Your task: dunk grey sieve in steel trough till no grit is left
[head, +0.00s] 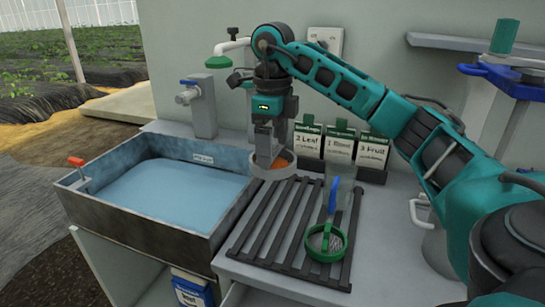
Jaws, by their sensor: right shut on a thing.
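My right gripper (270,138) points down at the back edge of the slatted rack and is shut on the grey sieve (262,172). The sieve's round grey rim shows below the jaws, with orange-brown grit (284,162) inside. The gripper hides part of it. The sieve is beside the right wall of the steel trough (140,237), not over the water (165,195). The trough holds blue water with a level surface. My left gripper is not in view.
A green sieve with a blue handle (325,240) is on the slatted rack (265,237). A clear jar (340,185) stands behind it. Upright label cards (340,146) line the back.

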